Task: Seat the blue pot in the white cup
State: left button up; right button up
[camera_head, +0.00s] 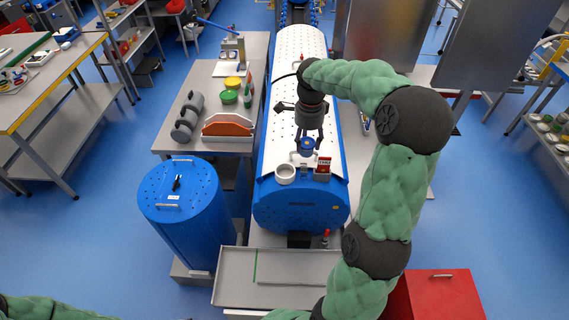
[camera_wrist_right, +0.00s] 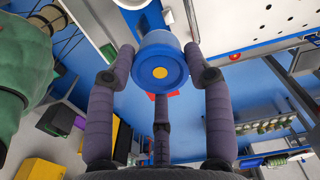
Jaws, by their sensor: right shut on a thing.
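The blue pot (camera_head: 307,147) is held by my right gripper (camera_head: 309,138) above the white perforated top of the long blue drum. In the right wrist view the pot (camera_wrist_right: 160,62) sits between the fingers of the gripper (camera_wrist_right: 160,75), with a yellow spot in the middle of its face. The white cup (camera_head: 285,173) stands open on the drum's near end, to the left of the pot and nearer the camera. The pot is apart from the cup. Only a bit of my left arm shows at the bottom left; its gripper is out of view.
A small red block (camera_head: 323,165) with a white label stands right of the cup. A grey table (camera_head: 205,95) at left holds an orange rack (camera_head: 228,128) and grey cylinders. A blue barrel (camera_head: 180,200) stands front left.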

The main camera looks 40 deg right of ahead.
jog(key=w+a+f, duration=0.1)
jog(key=a+f, duration=0.1)
jog(key=w+a+f, duration=0.1)
jog(key=a+f, duration=0.1)
jog(key=w+a+f+p, duration=0.1)
jog(key=f, duration=0.1)
jog(key=shift+a+f, duration=0.25)
jog(key=shift+a, duration=0.15)
notch_tip(320, 180, down, 3)
jog(key=shift+a+r+p, duration=0.1)
jog(key=shift+a+p, duration=0.05)
jog(key=shift+p, duration=0.3)
jog(key=shift+f, duration=0.3)
jog(key=shift+f, duration=0.1)
jog(key=o, duration=0.9)
